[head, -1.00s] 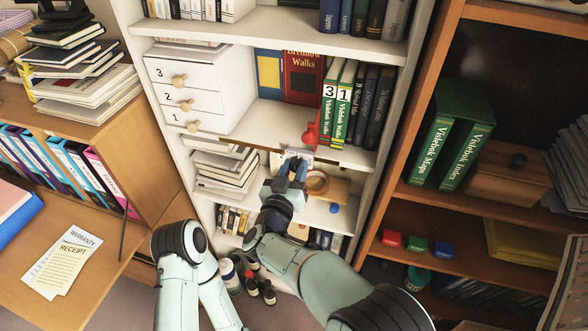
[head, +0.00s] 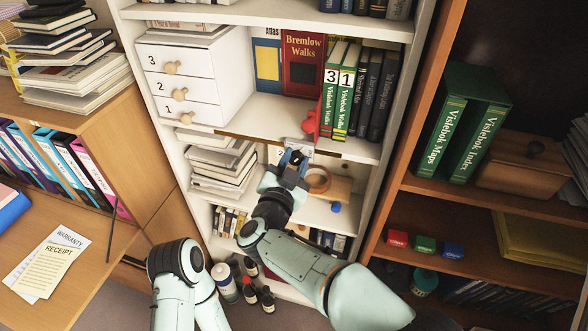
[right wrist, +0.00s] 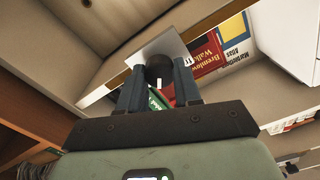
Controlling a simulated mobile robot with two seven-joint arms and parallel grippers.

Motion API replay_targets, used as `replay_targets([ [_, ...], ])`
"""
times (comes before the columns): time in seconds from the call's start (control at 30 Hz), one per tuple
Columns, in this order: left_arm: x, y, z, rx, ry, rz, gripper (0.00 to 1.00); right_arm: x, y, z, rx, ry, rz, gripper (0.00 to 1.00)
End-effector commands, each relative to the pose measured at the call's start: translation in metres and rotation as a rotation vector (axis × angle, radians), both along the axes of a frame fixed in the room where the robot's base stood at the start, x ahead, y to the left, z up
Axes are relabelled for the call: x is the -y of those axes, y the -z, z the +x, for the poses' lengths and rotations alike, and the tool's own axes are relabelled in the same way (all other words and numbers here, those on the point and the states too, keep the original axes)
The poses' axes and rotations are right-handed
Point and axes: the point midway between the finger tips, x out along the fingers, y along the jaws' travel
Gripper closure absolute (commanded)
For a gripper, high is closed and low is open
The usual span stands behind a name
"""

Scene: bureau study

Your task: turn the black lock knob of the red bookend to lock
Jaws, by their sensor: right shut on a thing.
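The red bookend (head: 311,122) stands on the middle shelf, against the left side of the green volumes numbered 3 and 1. A pale grey plate (head: 300,148) shows at the shelf's front edge just below it. The black lock knob (right wrist: 158,69) shows in the right wrist view in front of this plate, with a short white mark on it. My right gripper (head: 293,161) is at the shelf edge, its fingers on either side of the knob and shut on it. In the head view the gripper largely hides the knob. My left gripper is not in view.
A white drawer box (head: 185,82) stands left on the same shelf. Below are stacked books (head: 222,165), a tape-like ring (head: 317,180) and a blue object (head: 336,207), close to my right gripper. The brown shelf at right holds red, green and blue boxes.

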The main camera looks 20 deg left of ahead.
Motion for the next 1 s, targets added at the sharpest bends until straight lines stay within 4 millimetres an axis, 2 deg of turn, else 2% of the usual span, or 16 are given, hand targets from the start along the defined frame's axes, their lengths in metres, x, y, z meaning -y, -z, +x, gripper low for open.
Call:
replay_targets([
  [0.03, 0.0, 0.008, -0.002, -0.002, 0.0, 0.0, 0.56, 0.001, 0.004, 0.0, 0.0, 0.001, 0.045, 0.97],
  [0.5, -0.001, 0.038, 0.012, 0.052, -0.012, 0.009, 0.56, 0.002, 0.005, 0.0, 0.015, 0.001, 0.491, 0.97],
  [1.0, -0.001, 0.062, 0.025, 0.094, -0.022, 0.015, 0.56, 0.002, 0.005, 0.0, 0.026, 0.0, 0.869, 0.97],
])
